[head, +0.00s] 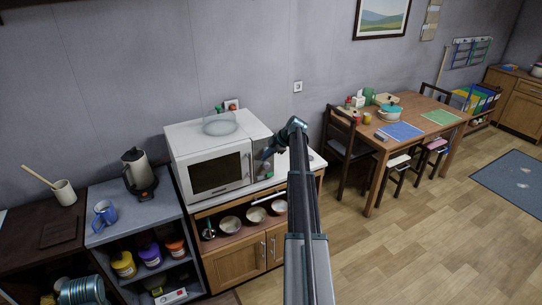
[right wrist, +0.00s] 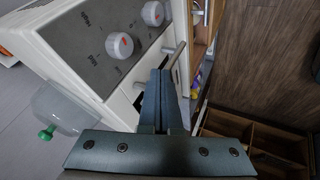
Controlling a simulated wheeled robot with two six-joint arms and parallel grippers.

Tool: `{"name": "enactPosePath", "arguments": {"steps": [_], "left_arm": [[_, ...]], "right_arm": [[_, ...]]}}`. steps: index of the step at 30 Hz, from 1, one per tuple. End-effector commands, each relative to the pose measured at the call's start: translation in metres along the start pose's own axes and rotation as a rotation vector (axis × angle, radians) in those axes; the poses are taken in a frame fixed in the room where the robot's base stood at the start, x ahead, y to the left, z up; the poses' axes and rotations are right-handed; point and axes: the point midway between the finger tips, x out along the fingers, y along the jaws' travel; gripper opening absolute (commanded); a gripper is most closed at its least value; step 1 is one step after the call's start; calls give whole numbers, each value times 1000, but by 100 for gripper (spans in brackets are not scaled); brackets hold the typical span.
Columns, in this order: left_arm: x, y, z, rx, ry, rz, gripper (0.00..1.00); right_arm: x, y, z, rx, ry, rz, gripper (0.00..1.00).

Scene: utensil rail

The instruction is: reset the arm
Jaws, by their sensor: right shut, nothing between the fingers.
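My right arm rises through the middle of the head view and bends left at its top. Its gripper (head: 268,153) is by the right front of the white microwave (head: 220,133), near the control panel. In the right wrist view the two fingers (right wrist: 156,98) are pressed together with nothing between them. They are in front of the microwave's control side, below its two knobs (right wrist: 119,45). I cannot tell whether they touch it. My left gripper is not clearly in view.
Bowls (head: 256,214) sit in the cabinet below. A dining table (head: 440,124) stands right; the wooden floor (head: 400,255) before it is clear.

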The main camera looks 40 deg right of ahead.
Motion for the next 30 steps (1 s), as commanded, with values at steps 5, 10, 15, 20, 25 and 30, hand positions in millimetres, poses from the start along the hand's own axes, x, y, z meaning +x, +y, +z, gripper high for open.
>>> {"name": "enactPosePath", "arguments": {"steps": [5,10,15,20,25,30], "left_arm": [[-4,0,0,0,0,0,40],[-4,0,0,0,0,0,40],[-3,0,0,0,0,0,40],[1,0,0,0,0,0,40],[6,0,0,0,0,0,40],[12,1,-1,-1,0,0,40]], "right_arm": [[-2,1,-5,-1,0,-1,0],[-2,1,-4,-1,0,0,0],[5,-7,-19,8,1,-16,0],[34,-50,-90,69,-7,-100,0],[66,-124,-187,174,-56,-218,0],[84,-213,-272,279,-148,-318,0]]}}
